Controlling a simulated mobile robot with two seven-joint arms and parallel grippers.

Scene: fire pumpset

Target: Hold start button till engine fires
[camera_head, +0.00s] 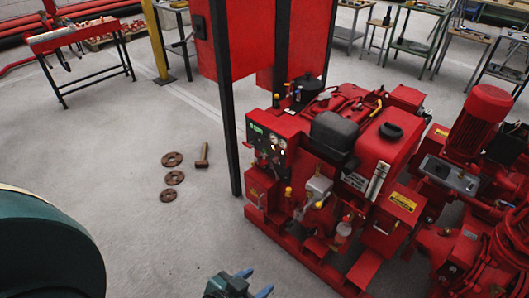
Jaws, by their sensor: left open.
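The red engine pumpset (375,145) stands right of centre on a red base frame. Its dark control panel (259,139) is on the engine's left end, with a small green display or label and small round gauges. I cannot make out which control on it is the start button. My left gripper (254,282) shows at the bottom edge, with blue fingertips apart. It is open and empty, over the floor in front of the pumpset and well apart from the panel. My right gripper is not in view.
A red cabinet on black posts (228,110) rises just behind and left of the panel. Rusty rings (174,178) and a hammer-like tool (202,156) lie on the floor. A red motor (478,122) stands at the right. Workbenches line the back.

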